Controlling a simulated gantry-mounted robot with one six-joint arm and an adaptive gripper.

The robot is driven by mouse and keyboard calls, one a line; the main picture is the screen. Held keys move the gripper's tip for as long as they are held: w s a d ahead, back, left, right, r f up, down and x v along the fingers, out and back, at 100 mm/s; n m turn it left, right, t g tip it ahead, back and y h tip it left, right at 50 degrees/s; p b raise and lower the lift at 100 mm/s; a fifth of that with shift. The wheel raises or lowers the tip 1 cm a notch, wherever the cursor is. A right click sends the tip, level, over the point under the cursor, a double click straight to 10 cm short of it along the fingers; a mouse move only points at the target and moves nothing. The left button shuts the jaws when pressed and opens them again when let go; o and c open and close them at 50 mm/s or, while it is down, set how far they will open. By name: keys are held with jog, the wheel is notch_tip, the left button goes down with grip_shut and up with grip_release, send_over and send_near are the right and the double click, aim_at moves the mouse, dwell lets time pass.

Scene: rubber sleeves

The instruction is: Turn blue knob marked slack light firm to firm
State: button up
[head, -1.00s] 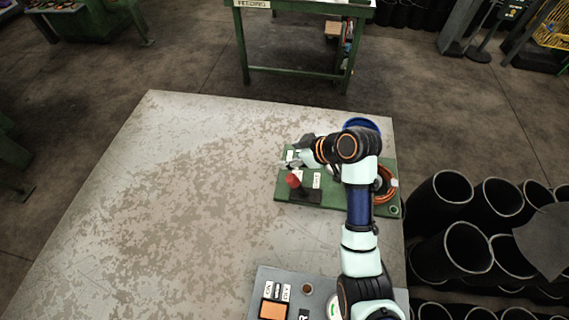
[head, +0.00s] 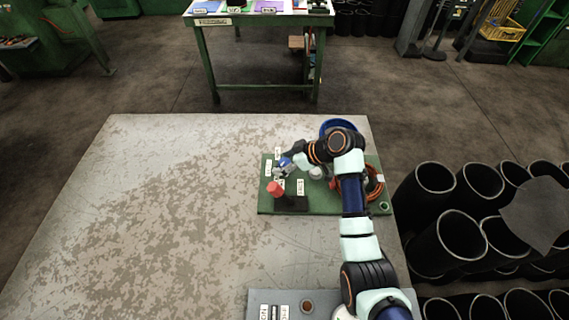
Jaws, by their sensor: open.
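In the head view a green board (head: 330,205) lies on the worn table, with several small white labels near its left edge. A small blue patch (head: 287,161), which looks like the blue knob, shows right at my gripper (head: 281,171). My gripper is open, low over the board's left part, amid the labels. The label words are too small to read, and the knob's pointer is hidden. I cannot tell whether the fingers touch the knob or are around it.
A red-topped black lever block (head: 290,202) stands on the board just in front of my gripper. A blue bowl (head: 338,125) and an orange coil (head: 375,184) are behind and right of my arm. A grey panel (head: 262,298) lies nearer. The table's left side (head: 150,220) is clear.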

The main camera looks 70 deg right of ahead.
jog(key=c, duration=1.1)
jog(key=shift+c, duration=0.2)
jog(key=shift+r+p, duration=0.15)
jog(key=shift+p, duration=0.45)
jog(key=shift+a+r+m+h+p, duration=0.15)
jog(key=shift+m+h+p, duration=0.45)
jog(key=shift+p, duration=0.4)
jog(key=m+h+p, duration=0.1)
jog(key=m+p, duration=0.1)
jog(key=p, duration=0.1)
jog(key=shift+r+m+h+p, duration=0.1)
jog(key=shift+m+h+p, duration=0.2)
jog(key=shift+h+p, duration=0.1)
jog(key=m+g+h+p, duration=0.1)
jog(key=m+h+p, duration=0.1)
jog(key=m+p, duration=0.1)
jog(key=shift+g+p, duration=0.3)
jog(key=shift+p, duration=0.15)
jog(key=shift+f+m+g+h+p, duration=0.3)
jog(key=shift+m+g+h+p, duration=0.35)
jog(key=shift+m+p, duration=0.5)
jog(key=shift+f, duration=0.1)
